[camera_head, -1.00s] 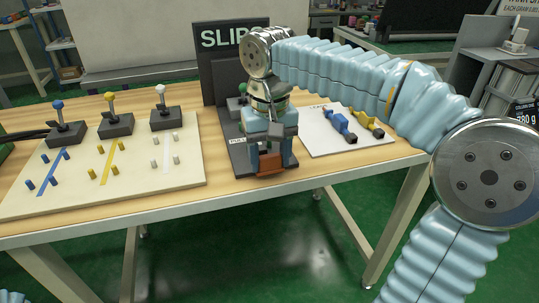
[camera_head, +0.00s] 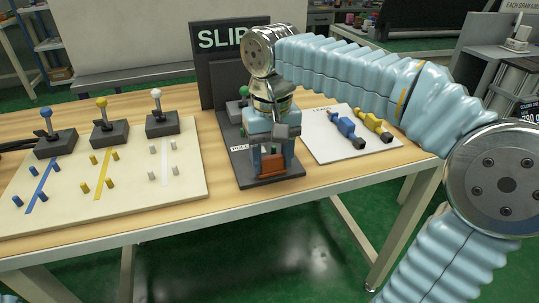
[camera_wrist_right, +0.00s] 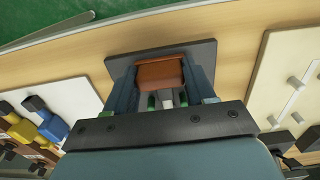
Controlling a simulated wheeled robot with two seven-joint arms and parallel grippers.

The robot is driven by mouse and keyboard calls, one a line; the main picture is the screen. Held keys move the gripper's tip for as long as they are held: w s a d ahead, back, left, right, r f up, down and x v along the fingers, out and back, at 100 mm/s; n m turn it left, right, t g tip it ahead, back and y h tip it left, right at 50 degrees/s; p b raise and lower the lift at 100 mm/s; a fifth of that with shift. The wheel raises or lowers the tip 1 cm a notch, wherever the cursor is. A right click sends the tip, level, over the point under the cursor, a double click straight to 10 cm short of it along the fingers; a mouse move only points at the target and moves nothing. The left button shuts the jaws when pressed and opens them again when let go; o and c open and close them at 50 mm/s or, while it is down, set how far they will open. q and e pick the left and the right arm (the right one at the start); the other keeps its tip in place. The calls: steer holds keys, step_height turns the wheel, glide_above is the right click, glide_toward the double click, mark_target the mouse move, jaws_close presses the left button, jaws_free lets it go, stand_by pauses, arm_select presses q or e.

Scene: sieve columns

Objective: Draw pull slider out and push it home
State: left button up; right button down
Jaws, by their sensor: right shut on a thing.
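The slider's orange-brown pull block (camera_head: 272,164) is at the front of the slider fixture, set back from the front edge of its dark base plate (camera_head: 268,182). My right gripper (camera_head: 272,158) comes down from above, with one blue finger on each side of the block, shut on it. In the right wrist view the block (camera_wrist_right: 160,73) sits between the two fingers (camera_wrist_right: 162,85), with bare base plate (camera_wrist_right: 205,50) beyond it. A pale bar with green parts behind the block is partly covered by the gripper. My left gripper is not in view.
A cream board (camera_head: 110,205) with several pegs and levers stands left of the fixture. A white board (camera_head: 365,145) with blue and yellow parts lies to its right. A dark sign (camera_head: 221,65) rises behind. The table's front edge is close in front.

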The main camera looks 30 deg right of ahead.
mark_target(271, 156)
steer(key=shift+c, duration=2)
jaws_free()
steer(key=shift+w, duration=0.2)
step_height(271, 156, up, 14)
steer(key=p, duration=0.1)
steer(key=shift+f, duration=0.1)
